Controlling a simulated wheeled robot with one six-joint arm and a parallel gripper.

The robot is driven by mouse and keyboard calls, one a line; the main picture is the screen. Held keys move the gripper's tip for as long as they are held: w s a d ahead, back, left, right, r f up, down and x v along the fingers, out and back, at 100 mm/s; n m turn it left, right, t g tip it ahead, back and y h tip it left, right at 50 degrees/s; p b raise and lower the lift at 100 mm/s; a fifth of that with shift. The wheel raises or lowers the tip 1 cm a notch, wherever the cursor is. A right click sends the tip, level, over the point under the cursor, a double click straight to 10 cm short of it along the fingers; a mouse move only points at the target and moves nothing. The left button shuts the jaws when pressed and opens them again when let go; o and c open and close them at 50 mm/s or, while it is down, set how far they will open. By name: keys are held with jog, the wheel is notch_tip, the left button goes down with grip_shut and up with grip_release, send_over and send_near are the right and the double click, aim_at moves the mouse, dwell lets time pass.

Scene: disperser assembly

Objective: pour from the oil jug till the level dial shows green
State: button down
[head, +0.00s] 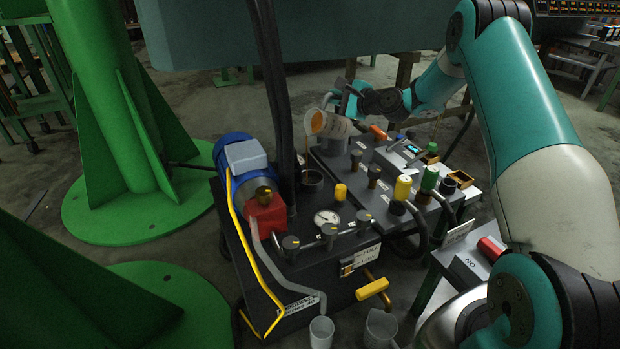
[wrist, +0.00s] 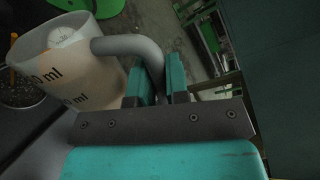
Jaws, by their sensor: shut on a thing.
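The oil jug (head: 334,127) is a translucent, tilted beaker with amber oil at its mouth. A thin stream falls from its lip toward the dark round filler opening (head: 312,180) on the black tank. My gripper (head: 345,98) is shut on the jug's grey handle. In the wrist view the teal jaws (wrist: 160,80) clamp this handle, and the jug (wrist: 85,80) shows ml markings. A round white dial (head: 327,217) sits on the tank top; its reading is too small to tell. A plate marked FULL and LOW (head: 372,256) is on the tank front.
A blue motor (head: 230,150) and a black upright hose (head: 275,90) stand left of the opening. Valve knobs (head: 291,243) line the tank front. A block with yellow and green capped parts (head: 403,187) is at right. Two empty-looking cups (head: 321,333) are at the bottom.

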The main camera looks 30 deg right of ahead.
jog(key=shift+a+r+n+b, duration=0.2)
jog(key=shift+a+n+b, duration=0.1)
jog(key=shift+b, duration=0.1)
dwell(1.9)
